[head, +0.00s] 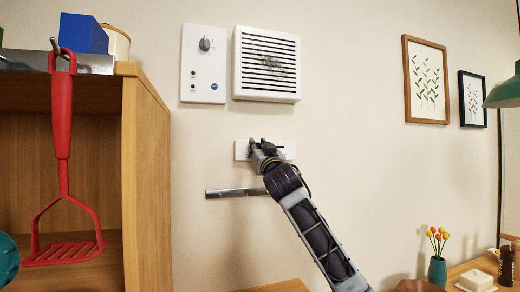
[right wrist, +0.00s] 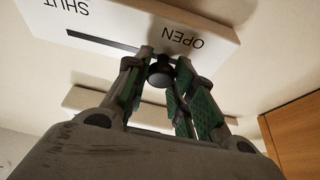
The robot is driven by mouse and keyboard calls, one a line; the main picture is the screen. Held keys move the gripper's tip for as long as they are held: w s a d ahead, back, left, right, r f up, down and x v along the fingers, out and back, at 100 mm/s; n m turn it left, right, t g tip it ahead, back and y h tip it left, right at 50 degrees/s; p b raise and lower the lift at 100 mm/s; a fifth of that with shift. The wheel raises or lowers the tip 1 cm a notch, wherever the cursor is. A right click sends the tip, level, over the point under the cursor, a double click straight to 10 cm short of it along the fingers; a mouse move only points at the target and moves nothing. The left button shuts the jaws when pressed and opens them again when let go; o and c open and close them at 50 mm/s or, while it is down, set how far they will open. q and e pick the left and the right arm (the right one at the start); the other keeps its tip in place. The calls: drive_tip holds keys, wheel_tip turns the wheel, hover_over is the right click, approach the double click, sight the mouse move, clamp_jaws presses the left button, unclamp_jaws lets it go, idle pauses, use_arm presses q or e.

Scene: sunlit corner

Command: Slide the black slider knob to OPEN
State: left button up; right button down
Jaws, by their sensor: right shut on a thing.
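The white slider panel (head: 241,150) is on the wall, partly hidden behind my right gripper (head: 264,148) in the head view. In the right wrist view, the panel (right wrist: 135,18) appears upside down, with SHUT at the left and OPEN at the right. Its dark slot runs from below SHUT towards OPEN. The round black slider knob (right wrist: 160,74) is at the slot's OPEN-side end, beside the OPEN lettering. My right gripper (right wrist: 165,68) is shut on the knob, with a green-padded finger on each side. My left gripper is out of view.
A metal bar (head: 232,193) is on the wall below the panel. A vent (head: 267,64) and a dial plate (head: 203,64) are above. A wooden cabinet (head: 148,180) with a hanging red masher (head: 62,130) stands at the left.

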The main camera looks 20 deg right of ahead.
drive_tip(key=c, duration=1.6)
unclamp_jaws()
drive_tip(key=shift+a, duration=0.15)
drive_tip(key=o, duration=0.4)
drive_tip(key=shift+a, duration=0.15)
drive_tip(key=v, duration=0.7)
drive_tip(key=shift+s, duration=0.2)
